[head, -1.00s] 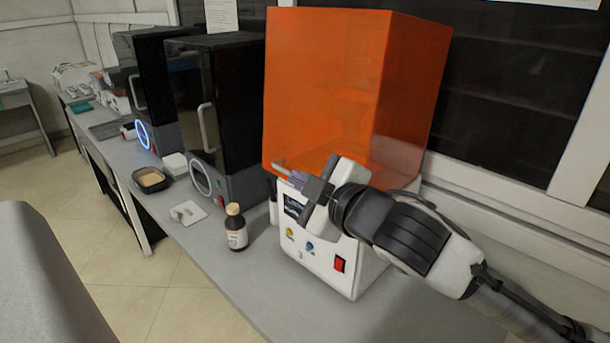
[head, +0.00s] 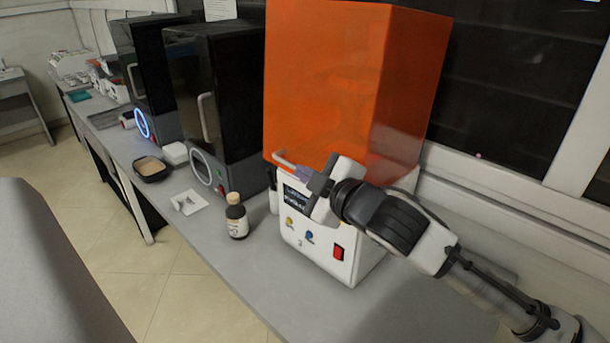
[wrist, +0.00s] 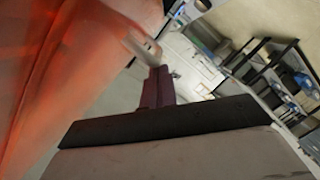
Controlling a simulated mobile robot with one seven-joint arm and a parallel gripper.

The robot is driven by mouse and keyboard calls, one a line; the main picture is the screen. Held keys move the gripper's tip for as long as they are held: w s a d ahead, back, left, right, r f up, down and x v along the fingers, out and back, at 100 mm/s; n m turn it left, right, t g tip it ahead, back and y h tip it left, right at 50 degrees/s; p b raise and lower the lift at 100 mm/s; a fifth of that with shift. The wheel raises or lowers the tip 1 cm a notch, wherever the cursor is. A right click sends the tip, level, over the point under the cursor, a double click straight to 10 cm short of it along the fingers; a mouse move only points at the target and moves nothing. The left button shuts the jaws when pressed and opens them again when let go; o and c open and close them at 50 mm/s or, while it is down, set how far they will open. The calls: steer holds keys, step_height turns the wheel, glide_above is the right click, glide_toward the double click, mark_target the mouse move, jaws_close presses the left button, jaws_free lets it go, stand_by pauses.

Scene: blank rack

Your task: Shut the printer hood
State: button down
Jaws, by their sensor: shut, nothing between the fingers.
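The printer has a white base (head: 330,238) with a small screen, coloured buttons and a red switch. Its orange see-through hood (head: 318,85) stands over the base, and its lower front edge is near the base top. A light handle (head: 284,160) sticks out at the hood's lower front left. My gripper (head: 302,172) is at the front of the printer, fingers shut and pointing at the handle. In the wrist view the fingers (wrist: 156,88) are together just below the handle (wrist: 143,48); I cannot tell whether they touch it. My gripper hides part of the hood's lower edge.
A brown bottle (head: 237,217) stands on the grey bench left of the printer. Dark printers (head: 215,100) stand behind.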

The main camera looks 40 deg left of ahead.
steer(key=shift+n+t, duration=0.3)
steer(key=shift+n, duration=0.3)
steer(key=w+f+b, duration=0.2)
steer(key=f, duration=0.1)
steer(key=w+f+b, duration=0.1)
steer(key=shift+w+d+f+b, duration=0.2)
steer(key=shift+w+f+b, duration=0.05)
steer(key=shift+b, duration=0.1)
steer(key=shift+w, duration=0.1)
